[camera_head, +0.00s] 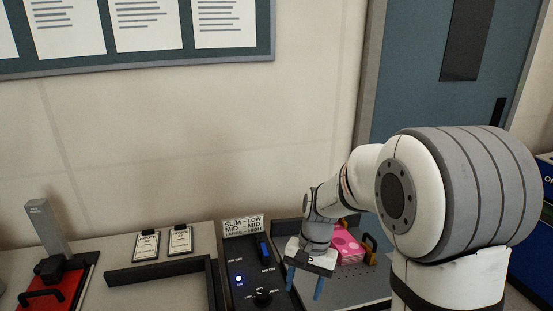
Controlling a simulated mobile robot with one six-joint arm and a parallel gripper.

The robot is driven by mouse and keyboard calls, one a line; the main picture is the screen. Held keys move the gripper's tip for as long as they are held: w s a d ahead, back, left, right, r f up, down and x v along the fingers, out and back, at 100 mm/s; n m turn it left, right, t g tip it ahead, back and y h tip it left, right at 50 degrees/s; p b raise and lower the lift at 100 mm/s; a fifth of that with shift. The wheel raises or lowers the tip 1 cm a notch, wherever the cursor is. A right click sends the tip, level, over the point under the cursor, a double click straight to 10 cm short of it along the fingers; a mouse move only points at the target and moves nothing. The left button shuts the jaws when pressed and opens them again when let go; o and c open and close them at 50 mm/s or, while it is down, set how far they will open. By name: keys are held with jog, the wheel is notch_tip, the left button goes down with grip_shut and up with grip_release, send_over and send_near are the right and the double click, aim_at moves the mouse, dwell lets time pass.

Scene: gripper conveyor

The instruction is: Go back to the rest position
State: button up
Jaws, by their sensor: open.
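My gripper (304,283) is at the lower middle of the head view, at the end of my white and grey arm. Its two blue fingers point down and stand apart, with nothing seen between them. It is above the left part of a grey surface (345,290) with a dark rim. A pink block (347,246) with round marks on top is just behind and to the right of the gripper, partly hidden by my arm.
A black control panel (241,274) with a knob and a lit blue light is left of the gripper. A sign (243,225) stands behind it. A black angled bar (160,270) and two small cards are further left. A red base (62,287) with a grey post is at far left.

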jog(key=s+d+r+n+t+h, duration=0.1)
jog(key=s+d+r+n+t, duration=0.1)
jog(key=s+d+r, duration=0.2)
jog(key=s+d+r+n+t, duration=0.2)
jog(key=s+r, duration=0.4)
jog(key=s, duration=0.4)
jog(key=shift+d+r+t+h, duration=0.2)
jog(key=shift+d+t+h, duration=0.35)
jog(key=shift+d, duration=0.75)
jog(key=shift+c, duration=0.2)
